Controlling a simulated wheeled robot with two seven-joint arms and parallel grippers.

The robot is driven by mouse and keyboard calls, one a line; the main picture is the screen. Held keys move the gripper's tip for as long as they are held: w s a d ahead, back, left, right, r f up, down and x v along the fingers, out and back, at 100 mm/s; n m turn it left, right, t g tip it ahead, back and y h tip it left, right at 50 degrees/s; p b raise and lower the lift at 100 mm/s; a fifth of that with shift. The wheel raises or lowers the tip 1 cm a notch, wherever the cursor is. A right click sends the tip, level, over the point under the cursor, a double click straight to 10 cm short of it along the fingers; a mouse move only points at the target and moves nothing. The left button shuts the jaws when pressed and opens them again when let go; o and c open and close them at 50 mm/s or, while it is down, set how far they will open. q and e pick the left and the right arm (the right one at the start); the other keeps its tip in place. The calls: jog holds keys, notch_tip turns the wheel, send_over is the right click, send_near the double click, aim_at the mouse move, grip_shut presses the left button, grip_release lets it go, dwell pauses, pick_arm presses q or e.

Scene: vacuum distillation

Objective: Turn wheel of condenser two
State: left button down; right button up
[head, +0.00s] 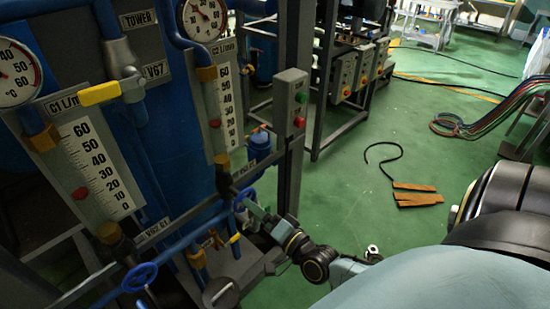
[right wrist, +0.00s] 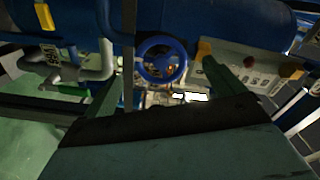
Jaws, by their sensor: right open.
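A blue hand wheel (head: 240,203) sits on the pipe below the gauge labelled C2 (head: 225,105). My right gripper (head: 254,208) is at this wheel, its arm coming in from the right. In the right wrist view the wheel (right wrist: 161,58) faces me, in the gap between the fingertips of my open right gripper (right wrist: 161,70). The fingers lie on both sides of the rim; I cannot tell if they touch it. A second blue wheel (head: 140,277) sits lower left, below the gauge labelled C1 (head: 92,160). My left gripper is not in view.
Blue pipes and a yellow-handled valve (head: 100,93) are at the left. A grey post with a button box (head: 291,100) stands just behind my right gripper. Green floor (head: 340,190) is open beyond, with a brown piece (head: 417,197) and a black cable on it.

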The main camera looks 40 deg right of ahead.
jog(key=s, duration=0.5)
jog(key=shift+s+d, duration=0.25)
jog(key=shift+s, duration=0.15)
jog(key=s+f+n+g+b, duration=0.2)
jog(key=s+f+n+g, duration=0.1)
jog(key=f, duration=0.7)
jog(key=s+f+n+g+b, duration=0.15)
jog(key=s+f, duration=0.25)
jog(key=f, duration=0.6)
jog(key=s+f+n+g+b, duration=0.1)
jog(key=s+f+n+g, duration=0.25)
jog(key=f, duration=0.65)
jog(key=s+a+f+n+g+b, duration=0.1)
jog(key=s+a+f+n+g, duration=0.1)
jog(key=s+f, duration=0.6)
jog(key=s+a+f+n+g+h+b, duration=0.1)
jog(key=s+f+n+g, duration=0.4)
jog(key=s, duration=0.8)
notch_tip(320, 180, down, 5)
jog(key=shift+a+r+g+b, duration=0.2)
jog(key=shift+a+g+b, duration=0.6)
jog(key=shift+a+g, duration=0.2)
